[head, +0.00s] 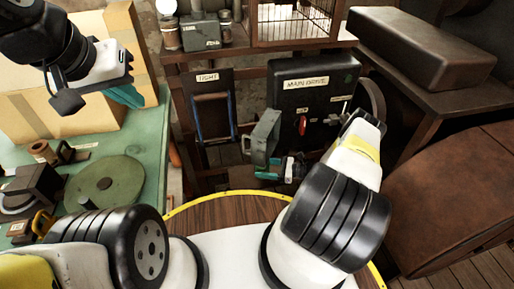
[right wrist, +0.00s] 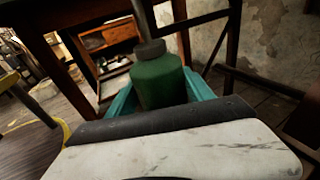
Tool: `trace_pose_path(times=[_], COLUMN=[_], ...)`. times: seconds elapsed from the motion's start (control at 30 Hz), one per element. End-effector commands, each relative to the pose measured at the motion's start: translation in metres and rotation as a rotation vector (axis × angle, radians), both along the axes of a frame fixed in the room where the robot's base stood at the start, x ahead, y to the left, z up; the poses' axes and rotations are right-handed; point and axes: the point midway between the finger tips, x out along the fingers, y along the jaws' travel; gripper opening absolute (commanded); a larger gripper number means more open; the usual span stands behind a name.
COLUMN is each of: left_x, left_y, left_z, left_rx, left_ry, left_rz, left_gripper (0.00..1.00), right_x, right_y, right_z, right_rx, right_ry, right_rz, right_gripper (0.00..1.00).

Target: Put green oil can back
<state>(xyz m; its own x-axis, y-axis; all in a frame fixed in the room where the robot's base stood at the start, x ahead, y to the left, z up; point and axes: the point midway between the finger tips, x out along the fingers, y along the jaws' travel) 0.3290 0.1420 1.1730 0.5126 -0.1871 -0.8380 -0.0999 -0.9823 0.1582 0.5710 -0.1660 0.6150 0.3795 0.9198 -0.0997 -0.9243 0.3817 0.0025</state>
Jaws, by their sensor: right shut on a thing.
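The green oil can (right wrist: 160,78), a dark green bottle with a dark cap, stands between the teal fingers of my right gripper (right wrist: 165,90) in the right wrist view. That gripper is shut on it. Its lower part is hidden behind the gripper body. In the head view my right gripper (head: 285,168) is low in front of the dark box; I cannot make out the can clearly there. My left gripper (head: 124,96) is at the upper left, in front of the cardboard box, with teal fingers seen edge-on. I cannot tell whether it is open.
A green bench (head: 140,150) with a round green disc (head: 105,183) is at the left, beside a cardboard box (head: 128,40). The "MAIN DRIVE" box (head: 300,90) and a handwheel (head: 371,98) stand behind. A brown leather seat (head: 455,195) is at the right.

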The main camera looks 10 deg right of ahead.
Motion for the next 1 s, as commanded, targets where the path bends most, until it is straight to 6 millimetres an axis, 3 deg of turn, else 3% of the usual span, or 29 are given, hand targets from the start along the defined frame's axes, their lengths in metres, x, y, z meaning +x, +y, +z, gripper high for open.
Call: trace_pose_path(times=[0.1, 0.47, 0.5, 0.57, 1.0], left_x=[0.0000, 0.0000, 0.0000, 0.0000, 0.0000], left_y=[0.0000, 0.0000, 0.0000, 0.0000, 0.0000], left_z=[0.0000, 0.0000, 0.0000, 0.0000, 0.0000], left_rx=[0.000, 0.000, 0.000, 0.000, 0.000], left_ry=[0.000, 0.000, 0.000, 0.000, 0.000], left_rz=[0.000, 0.000, 0.000, 0.000, 0.000], left_gripper=[0.00, 0.00, 0.00, 0.00, 0.00], right_x=[0.0016, 0.0012, 0.0009, 0.0009, -0.0007], right_y=[-0.0005, -0.0003, -0.0005, -0.0005, -0.0064], right_z=[-0.0089, -0.0122, -0.0122, -0.0121, -0.0091], right_rx=[0.000, 0.001, -0.001, -0.001, -0.003], right_ry=[-0.003, -0.003, -0.002, -0.002, -0.004], right_rz=[-0.002, -0.001, -0.001, -0.001, -0.003], right_gripper=[0.12, 0.12, 0.68, 0.80, 0.82])
